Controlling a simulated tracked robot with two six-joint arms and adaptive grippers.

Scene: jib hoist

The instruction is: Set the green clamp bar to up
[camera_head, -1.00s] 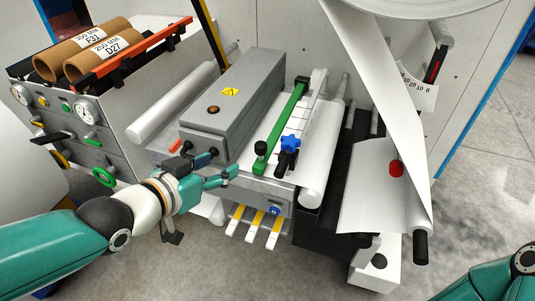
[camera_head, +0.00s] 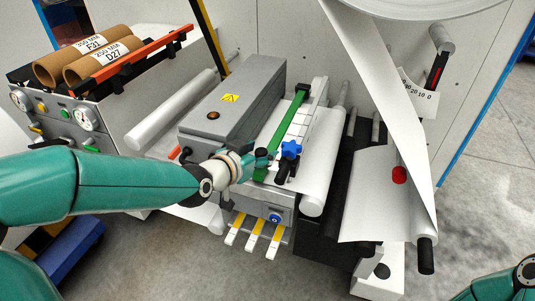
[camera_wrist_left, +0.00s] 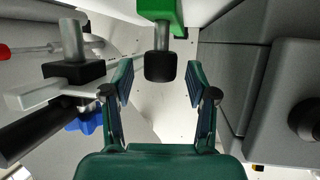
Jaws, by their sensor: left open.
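The green clamp bar (camera_head: 284,130) lies along the machine top beside the grey box, over a white strip. Its near end carries a black knob, which my left gripper (camera_head: 264,162) partly covers in the head view. In the left wrist view the green bar end (camera_wrist_left: 158,10) is at the top, with the black knob (camera_wrist_left: 160,67) hanging from it on a short metal stem. My left gripper (camera_wrist_left: 160,84) is open, one finger on each side of the knob, with gaps visible on both sides.
A blue star knob (camera_head: 291,149) on a black clamp stands just right of the bar. The grey box (camera_head: 230,108) is close on the left. A white roller (camera_head: 322,165) lies to the right. Yellow-and-white tabs (camera_head: 255,234) stick out below.

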